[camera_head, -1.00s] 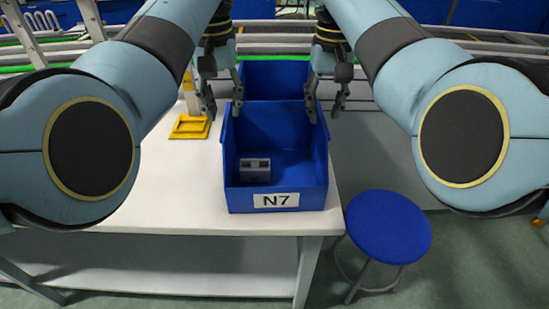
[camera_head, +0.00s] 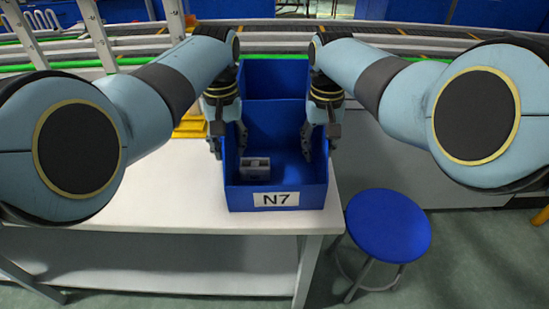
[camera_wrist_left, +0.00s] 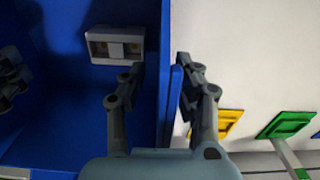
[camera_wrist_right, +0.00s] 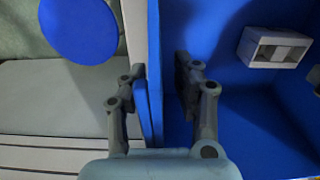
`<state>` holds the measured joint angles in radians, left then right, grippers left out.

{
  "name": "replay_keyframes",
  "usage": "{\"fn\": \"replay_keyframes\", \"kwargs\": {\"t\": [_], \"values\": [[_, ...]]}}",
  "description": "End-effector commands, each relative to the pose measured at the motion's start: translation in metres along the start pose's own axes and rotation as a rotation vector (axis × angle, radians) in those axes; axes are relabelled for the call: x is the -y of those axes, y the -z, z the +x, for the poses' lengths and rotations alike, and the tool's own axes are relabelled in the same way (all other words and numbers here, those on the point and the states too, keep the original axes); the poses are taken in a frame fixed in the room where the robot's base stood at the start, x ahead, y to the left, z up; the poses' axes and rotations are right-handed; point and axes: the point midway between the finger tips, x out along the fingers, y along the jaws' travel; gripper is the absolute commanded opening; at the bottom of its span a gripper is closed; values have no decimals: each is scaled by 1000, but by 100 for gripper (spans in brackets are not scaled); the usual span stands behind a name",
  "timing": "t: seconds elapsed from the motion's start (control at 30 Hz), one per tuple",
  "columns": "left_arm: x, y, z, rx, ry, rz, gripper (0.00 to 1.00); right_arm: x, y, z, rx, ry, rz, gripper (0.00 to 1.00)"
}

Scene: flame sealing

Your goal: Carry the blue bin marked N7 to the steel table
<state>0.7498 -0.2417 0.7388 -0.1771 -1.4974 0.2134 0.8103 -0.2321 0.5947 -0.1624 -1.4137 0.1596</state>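The blue bin marked N7 (camera_head: 277,197) stands upright on the white table (camera_head: 150,195), near its right end, with the label facing me. A small grey block with two recesses (camera_head: 255,168) lies inside it. My left gripper (camera_head: 228,150) points down at the bin's left wall, and my right gripper (camera_head: 319,145) at its right wall. In the left wrist view, open fingers (camera_wrist_left: 158,85) straddle the left wall (camera_wrist_left: 172,105). In the right wrist view, open fingers (camera_wrist_right: 158,88) straddle the right wall (camera_wrist_right: 154,60). Gaps show beside the walls. I cannot identify a steel table.
Another blue bin (camera_head: 275,75) stands directly behind N7. Yellow pieces (camera_head: 190,127) lie left of the bin; a green piece (camera_wrist_left: 287,124) shows in the left wrist view. A blue round stool (camera_head: 388,225) stands on the floor at the right. A conveyor runs along the back.

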Motion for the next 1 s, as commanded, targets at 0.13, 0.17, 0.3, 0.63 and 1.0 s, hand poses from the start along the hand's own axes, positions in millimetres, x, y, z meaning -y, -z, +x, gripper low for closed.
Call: {"fn": "replay_keyframes", "kwargs": {"t": [0.13,0.17,0.3,0.63,1.0], "values": [[0,0,0,0,0,0,28,0,0,0,0,0,0,28],[0,0,0,0,0,0,24,0,0,0,0,0,0,24],[0,0,0,0,0,0,6,0,0,0,0,0,0,6],[0,0,0,0,1,0,0,0,0,0,0,0,0,0],[0,0,-5,-1,1,0,0,0,0,-5,-1,0,0,0]]}}
